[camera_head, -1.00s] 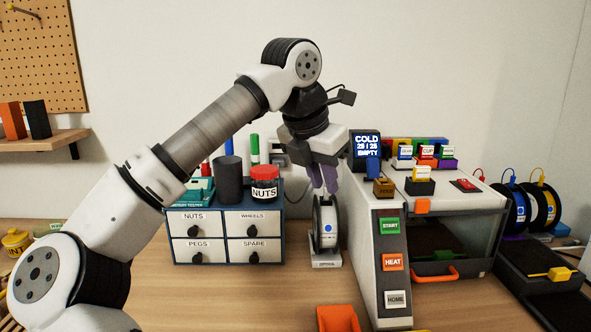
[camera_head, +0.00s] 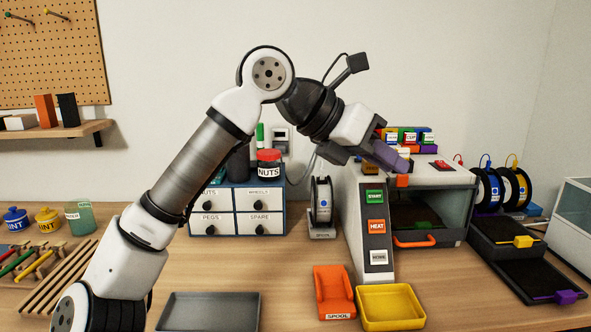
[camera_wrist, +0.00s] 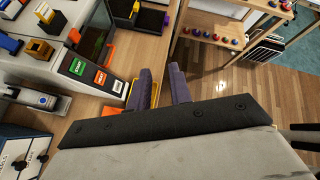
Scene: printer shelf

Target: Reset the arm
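My arm is raised over the left and middle of the bench in the head view. My gripper (camera_head: 403,161) points right and slightly down, in front of the printer's (camera_head: 377,212) upper part. In the wrist view, the two purple fingers of my gripper (camera_wrist: 163,73) stand apart with a gap between them, and nothing shows in the gap. The printer, with its green START, orange HEAT and pale HOME buttons, also shows at the left of the wrist view (camera_wrist: 100,75). My gripper hides part of the printer's top and its screen.
A NUTS/PEGS drawer cabinet (camera_head: 236,225) and a spool on a scale (camera_head: 321,206) stand left of the printer. An orange SPOOL holder (camera_head: 334,291), a yellow tray (camera_head: 390,305) and a grey tray (camera_head: 207,312) lie in front. The air above the bench front is clear.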

